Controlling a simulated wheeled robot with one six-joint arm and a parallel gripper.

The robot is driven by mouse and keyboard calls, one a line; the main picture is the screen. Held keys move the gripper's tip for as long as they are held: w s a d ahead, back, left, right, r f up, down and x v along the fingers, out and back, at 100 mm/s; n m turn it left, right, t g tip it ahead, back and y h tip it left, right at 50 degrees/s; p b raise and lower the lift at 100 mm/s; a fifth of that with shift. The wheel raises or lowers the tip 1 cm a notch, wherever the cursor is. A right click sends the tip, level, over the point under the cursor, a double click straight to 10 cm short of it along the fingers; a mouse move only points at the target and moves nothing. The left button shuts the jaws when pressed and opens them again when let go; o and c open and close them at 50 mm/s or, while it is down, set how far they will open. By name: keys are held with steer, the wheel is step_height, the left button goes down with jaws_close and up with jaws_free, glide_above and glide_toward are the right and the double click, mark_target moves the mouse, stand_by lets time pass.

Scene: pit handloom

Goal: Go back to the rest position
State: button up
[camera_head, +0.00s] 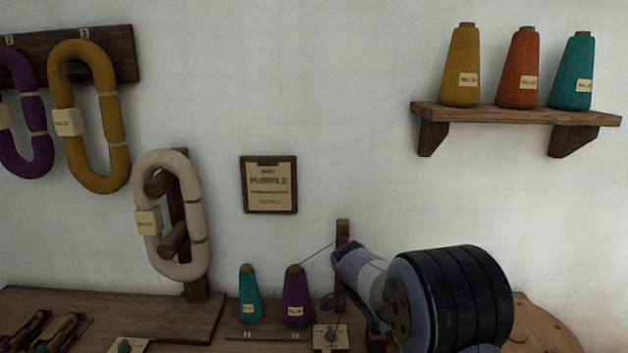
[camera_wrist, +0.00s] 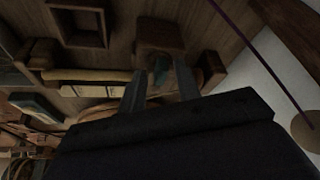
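My gripper (camera_head: 338,294) is at the lower middle of the head view, in front of a wooden post (camera_head: 342,232). In the wrist view my gripper (camera_wrist: 160,75) shows two dark fingers standing apart, with no thing clearly held between them. A purple cone (camera_head: 295,296) and a teal cone (camera_head: 249,295) stand upright on the bench, left of my gripper. A thin thread runs from the purple cone's top toward the post.
A cream skein (camera_head: 196,225) hangs on a pegged stand. Yellow (camera_head: 117,135) and purple (camera_head: 42,125) skeins hang at upper left. A wall shelf (camera_head: 515,113) bears three cones. A framed "PURPLE" card (camera_head: 269,185) hangs mid-wall. Shuttle-like tools (camera_head: 62,330) lie at lower left.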

steer(key=n, duration=0.2)
steer(key=n+t+y+p, duration=0.1)
steer(key=n, duration=0.1)
steer(key=n+p, duration=0.1)
steer(key=shift+s+d+r+n+y, duration=0.2)
steer(key=shift+s+n+y, duration=0.1)
steer(key=shift+n, duration=0.1)
steer(key=shift+d+n+t+y+p, duration=0.15)
steer(key=shift+n+t+y+p, duration=0.35)
steer(key=shift+n+p, duration=0.9)
steer(key=shift+d+f+n+y+p, duration=0.15)
steer(key=shift+n+y+p, duration=0.5)
steer(key=shift+n, duration=0.95)
steer(key=shift+n, duration=0.3)
steer(key=shift+s+r, duration=0.15)
steer(key=shift+r, duration=0.3)
